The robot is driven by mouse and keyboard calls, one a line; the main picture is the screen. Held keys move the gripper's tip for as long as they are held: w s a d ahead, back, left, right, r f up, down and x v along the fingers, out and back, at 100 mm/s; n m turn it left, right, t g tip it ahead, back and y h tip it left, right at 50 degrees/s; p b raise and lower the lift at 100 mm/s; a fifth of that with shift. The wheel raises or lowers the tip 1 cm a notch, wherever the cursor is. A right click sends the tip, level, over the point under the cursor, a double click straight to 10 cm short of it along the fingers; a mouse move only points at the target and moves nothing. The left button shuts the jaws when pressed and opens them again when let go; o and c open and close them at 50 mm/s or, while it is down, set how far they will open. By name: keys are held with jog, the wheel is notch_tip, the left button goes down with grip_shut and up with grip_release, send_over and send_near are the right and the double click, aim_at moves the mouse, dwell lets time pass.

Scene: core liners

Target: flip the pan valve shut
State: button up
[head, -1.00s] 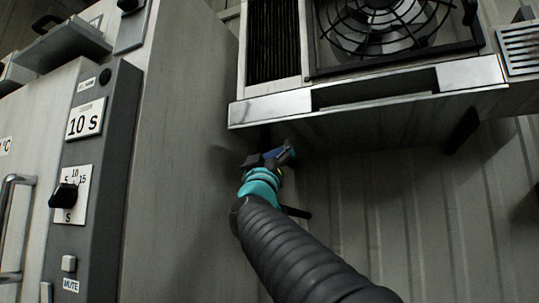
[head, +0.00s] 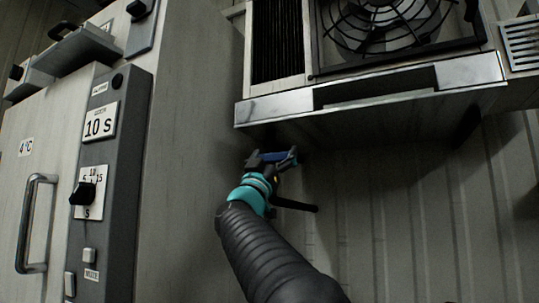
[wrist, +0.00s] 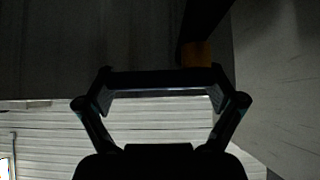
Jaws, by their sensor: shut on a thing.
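My gripper (head: 272,158) is under the fan unit, at the end of the ribbed black arm with teal rings. The rest of the valve is hidden or too dark to tell.
The fan unit (head: 370,85) overhangs my gripper closely. A grey cabinet (head: 190,140) with a dial panel (head: 105,180) and a door handle (head: 35,222) stands at left. A black rod (head: 297,205) sticks out beside the wrist. The ribbed wall (head: 400,220) at right is clear.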

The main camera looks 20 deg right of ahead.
jog(key=o, duration=1.3)
jog(key=shift+d, duration=0.1)
jog(key=shift+o, duration=0.2)
jog(key=v, duration=1.2)
